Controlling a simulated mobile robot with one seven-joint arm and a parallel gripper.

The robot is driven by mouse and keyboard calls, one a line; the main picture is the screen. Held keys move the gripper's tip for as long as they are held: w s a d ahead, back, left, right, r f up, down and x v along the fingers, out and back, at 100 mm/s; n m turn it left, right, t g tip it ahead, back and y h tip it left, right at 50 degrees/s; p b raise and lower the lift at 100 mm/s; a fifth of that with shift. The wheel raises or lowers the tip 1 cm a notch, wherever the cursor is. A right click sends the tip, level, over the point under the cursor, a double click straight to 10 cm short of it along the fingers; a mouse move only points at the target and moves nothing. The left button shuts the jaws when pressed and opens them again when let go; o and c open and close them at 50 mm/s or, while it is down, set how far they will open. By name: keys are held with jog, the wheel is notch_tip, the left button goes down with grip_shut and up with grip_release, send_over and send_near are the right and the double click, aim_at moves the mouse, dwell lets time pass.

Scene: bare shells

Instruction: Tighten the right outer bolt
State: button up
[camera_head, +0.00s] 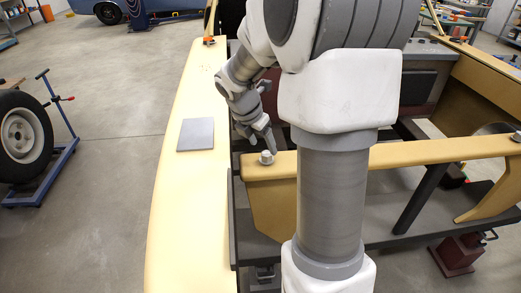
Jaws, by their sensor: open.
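A pale bolt head (267,157) stands up from the left end of the tan crossbar (415,154). My gripper (260,137) is open, just above and behind this bolt. One fingertip appears very near the bolt; I cannot tell whether it touches. Another small pale bolt (517,136) shows at the crossbar's right end, at the picture's edge. My arm's thick forward links hide the middle of the crossbar and part of the frame behind it. Which bolt the task calls right outer is not marked in view.
A long cream fender panel (190,185) runs along the left, with a flat grey plate (196,134) on it. Dark frame rails (400,215) lie under the crossbar. A wheel on a blue stand (24,140) is at the far left. Grey floor (110,110) lies between.

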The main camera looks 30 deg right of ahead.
aim_at(266, 154)
jog(key=shift+x, duration=2.15)
jog(key=shift+c, duration=0.4)
grip_shut()
